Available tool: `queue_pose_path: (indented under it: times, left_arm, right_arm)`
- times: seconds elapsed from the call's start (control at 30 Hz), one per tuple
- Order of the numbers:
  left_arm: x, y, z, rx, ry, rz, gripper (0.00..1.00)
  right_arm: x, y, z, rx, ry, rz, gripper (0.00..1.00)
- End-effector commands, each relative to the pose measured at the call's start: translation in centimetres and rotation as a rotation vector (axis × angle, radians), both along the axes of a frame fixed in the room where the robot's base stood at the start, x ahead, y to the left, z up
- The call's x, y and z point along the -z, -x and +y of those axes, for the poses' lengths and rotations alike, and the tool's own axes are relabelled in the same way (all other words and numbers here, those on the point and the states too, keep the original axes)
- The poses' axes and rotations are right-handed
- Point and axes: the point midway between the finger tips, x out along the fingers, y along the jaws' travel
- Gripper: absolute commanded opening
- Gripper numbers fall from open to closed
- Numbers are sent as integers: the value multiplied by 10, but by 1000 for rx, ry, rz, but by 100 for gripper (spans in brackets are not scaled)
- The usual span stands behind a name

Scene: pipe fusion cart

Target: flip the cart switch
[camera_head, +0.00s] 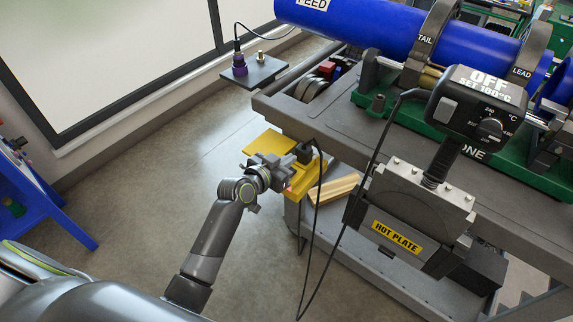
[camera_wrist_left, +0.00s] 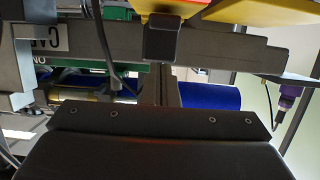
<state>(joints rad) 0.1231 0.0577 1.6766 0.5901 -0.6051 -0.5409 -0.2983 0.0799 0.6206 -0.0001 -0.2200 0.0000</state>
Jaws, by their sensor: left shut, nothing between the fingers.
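My left gripper (camera_head: 292,163) is shut and empty at the near left corner of the grey cart (camera_head: 335,125), over a yellow part below the cart top. A small black block (camera_head: 304,152) with a cable sits at the cart's edge right beside the fingers; I cannot tell whether they touch. In the left wrist view the block (camera_wrist_left: 162,38) is against a grey bar. I cannot tell for sure whether it is the cart switch. The black control box (camera_head: 480,100) reads "OFF" and "SET 100°C". It has a side rocker (camera_head: 447,109) and a dial (camera_head: 489,129). My right gripper is not in view.
A hot plate (camera_head: 410,215) hangs on the cart's near side, with a black cable (camera_head: 377,150) looping down beside my gripper. Blue pipes (camera_head: 365,30) lie in clamps on the cart. A blue stand (camera_head: 45,195) is at far left. The floor (camera_head: 150,195) between is clear.

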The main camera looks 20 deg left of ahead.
Motion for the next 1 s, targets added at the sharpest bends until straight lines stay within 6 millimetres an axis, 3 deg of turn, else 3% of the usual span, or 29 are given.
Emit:
queue_pose_path:
  times: [0.03,0.07,0.5,0.7,1.0]
  left_arm:
    - [-15,-3,1,-1,-1,0,0]
    - [-9,5,4,-2,-1,1,0]
    - [-36,70,26,-2,-2,0,0]
    - [-43,83,30,-1,0,0,0]
    - [-44,85,31,-1,1,0,0]
  right_arm:
    - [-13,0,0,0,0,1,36]
    - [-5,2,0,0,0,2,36]
    - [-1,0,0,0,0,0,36]
    - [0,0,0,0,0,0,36]
    - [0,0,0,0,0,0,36]
